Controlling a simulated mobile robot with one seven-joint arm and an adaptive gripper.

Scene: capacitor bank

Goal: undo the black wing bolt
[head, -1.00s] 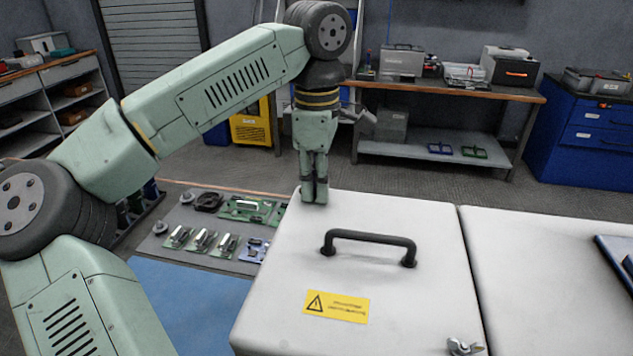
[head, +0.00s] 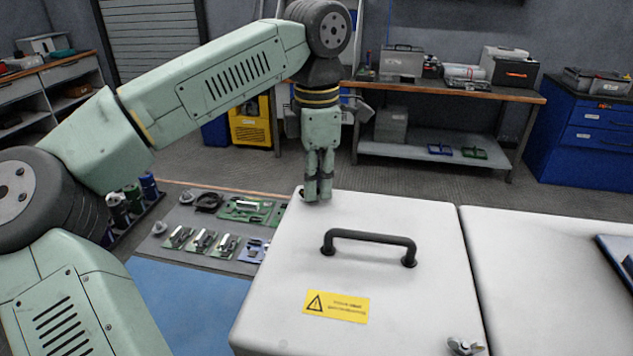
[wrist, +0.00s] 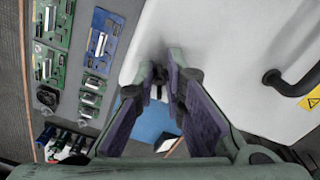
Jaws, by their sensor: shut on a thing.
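The white cabinet lid (head: 400,215) has a black bar handle (head: 370,240), and the handle also shows at the right of the wrist view (wrist: 285,85). My gripper (head: 318,196) points down at the lid's far left corner. In the wrist view its fingertips (wrist: 160,80) close around a small dark piece, the black wing bolt (wrist: 158,74), at the lid's edge. The fingers hide most of the bolt, so I cannot tell how far it is seated. A metallic wing bolt (head: 465,346) sits at the lid's near right corner.
A yellow warning label (head: 337,307) is on the lid. Left of the cabinet, a grey mat (head: 185,215) holds several circuit boards, with a blue mat (head: 190,300) nearer. A second white lid (head: 550,270) adjoins on the right. A workbench (head: 450,90) stands behind.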

